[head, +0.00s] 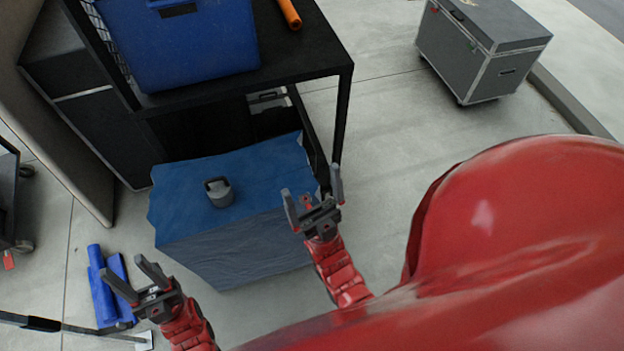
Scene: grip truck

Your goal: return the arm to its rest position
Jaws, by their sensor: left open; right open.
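My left gripper (125,268) is at the lower left, open and empty, its two dark fingers spread. It appears in front of the floor, near some blue pieces. My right gripper (311,182) is right of it and higher in the picture, open and empty. It appears beside the right edge of a blue-covered box (240,245); I cannot tell if they touch. Both red forearms show only in part, and the rest of the arms is hidden.
A small grey object (219,193) stands on the blue-covered box. A black table (300,62) carries a blue bin (185,50) and an orange tube (289,14). Blue pieces (103,290) lie on the floor. A grey case (470,60) stands at upper right, with clear floor before it.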

